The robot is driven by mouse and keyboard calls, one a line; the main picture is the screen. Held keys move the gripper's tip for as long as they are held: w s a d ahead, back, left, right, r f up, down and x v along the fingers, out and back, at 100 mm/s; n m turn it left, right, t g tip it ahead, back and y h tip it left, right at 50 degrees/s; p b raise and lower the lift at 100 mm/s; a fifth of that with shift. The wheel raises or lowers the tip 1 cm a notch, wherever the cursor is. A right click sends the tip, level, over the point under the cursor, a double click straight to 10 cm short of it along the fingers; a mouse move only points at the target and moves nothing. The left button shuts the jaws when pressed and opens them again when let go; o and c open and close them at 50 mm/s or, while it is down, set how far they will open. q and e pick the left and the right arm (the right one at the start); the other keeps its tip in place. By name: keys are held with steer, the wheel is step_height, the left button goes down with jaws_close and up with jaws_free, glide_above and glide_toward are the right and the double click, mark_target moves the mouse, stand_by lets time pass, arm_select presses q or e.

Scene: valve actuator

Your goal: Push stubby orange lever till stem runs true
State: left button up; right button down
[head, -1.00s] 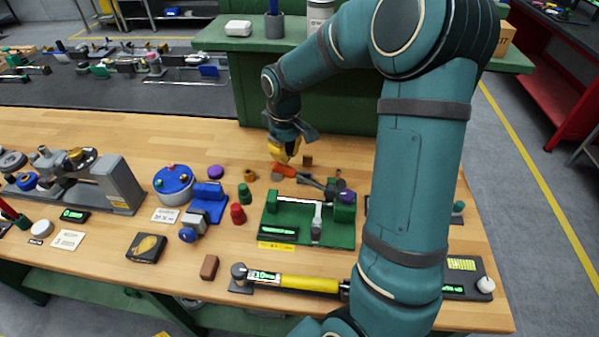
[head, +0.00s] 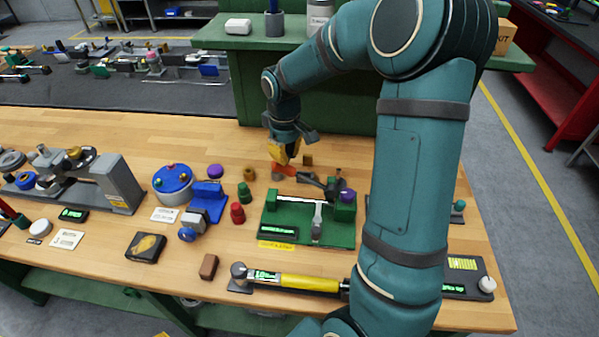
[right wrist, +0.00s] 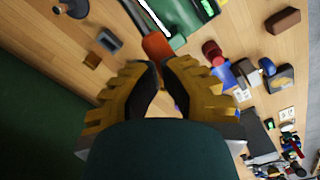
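The stubby orange lever (head: 284,170) sticks out to the left from a dark grey arm behind the green fixture (head: 340,240) on the bench. In the right wrist view its orange end (right wrist: 157,46) lies just beyond the fingertips; I cannot tell whether they touch it. A pale stem (head: 298,200) runs across the fixture, with a purple knob (head: 348,195) at its right. My right gripper (head: 284,156) points down at the lever, its yellow fingers brought together with nothing seen between them. It also shows in the right wrist view (right wrist: 160,63). My left gripper is not in view.
A small brass part (head: 307,160) stands right of the fingers and a brass ring (head: 249,174) left. Green (head: 244,192) and red (head: 237,213) knobs stand left of the fixture. A green shelf unit (head: 305,105) rises behind. My right arm hides the bench's right part.

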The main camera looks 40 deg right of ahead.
steer(key=shift+f+b, duration=0.55)
steer(key=shift+f, duration=0.3)
